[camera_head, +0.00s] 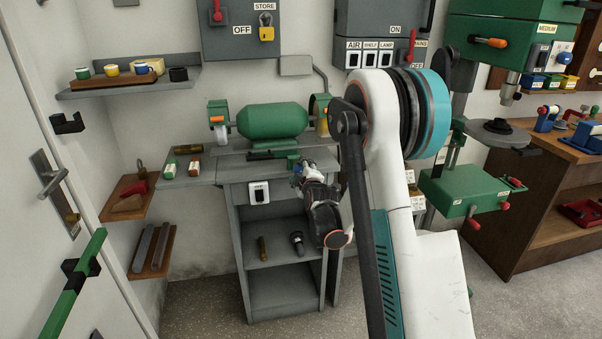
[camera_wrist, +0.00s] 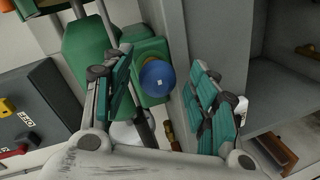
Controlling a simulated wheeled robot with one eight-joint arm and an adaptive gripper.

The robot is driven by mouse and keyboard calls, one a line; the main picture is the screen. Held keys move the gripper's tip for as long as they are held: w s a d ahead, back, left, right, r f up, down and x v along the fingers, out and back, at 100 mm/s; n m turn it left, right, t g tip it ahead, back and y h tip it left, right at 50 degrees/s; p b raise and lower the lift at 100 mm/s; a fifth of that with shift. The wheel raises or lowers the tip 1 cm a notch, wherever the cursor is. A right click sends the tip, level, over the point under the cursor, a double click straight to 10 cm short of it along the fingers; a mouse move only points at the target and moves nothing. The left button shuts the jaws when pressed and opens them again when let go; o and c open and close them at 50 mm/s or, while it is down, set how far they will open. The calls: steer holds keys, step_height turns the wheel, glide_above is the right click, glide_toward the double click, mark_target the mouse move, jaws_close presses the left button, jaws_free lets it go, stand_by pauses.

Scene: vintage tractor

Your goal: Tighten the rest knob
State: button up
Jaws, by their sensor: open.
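A round blue knob (camera_wrist: 157,77) with a small white mark on its face sits on a green part of the bench grinder in the wrist view. I take it to be the rest knob. My gripper (camera_wrist: 160,62) is open, with one teal-padded finger on each side of the knob in that view. Neither pad visibly touches it, and how far off it is I cannot tell. In the head view my gripper (camera_head: 300,170) is in front of the green bench grinder (camera_head: 272,121), near the right end of its stand. There the knob is not clearly visible.
The grey grinder stand (camera_head: 282,172) has a switch on its front and loose items on its shelf. A grey wall box (camera_head: 240,30) hangs above. A green drill press (camera_head: 468,190) stands at the right. A door (camera_head: 60,170) is at the left.

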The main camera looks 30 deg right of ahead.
steer(key=v, duration=1.2)
stand_by(0.3)
steer(key=s+a+r+m+g+y, duration=0.1)
steer(key=s+a+m+g, duration=0.1)
steer(key=s+a, duration=0.4)
steer(key=s+a+r+m+g+y, duration=0.1)
steer(key=s+a, duration=0.6)
steer(key=s, duration=0.8)
steer(key=s+a+r+m+g+y, duration=0.2)
steer(key=s+a+m+g, duration=0.3)
steer(key=s, duration=0.5)
steer(key=shift+s+a+r+m, duration=0.35)
steer(key=shift+a+r+m, duration=0.25)
steer(key=shift+a+m, duration=0.45)
steer(key=shift+a, duration=0.1)
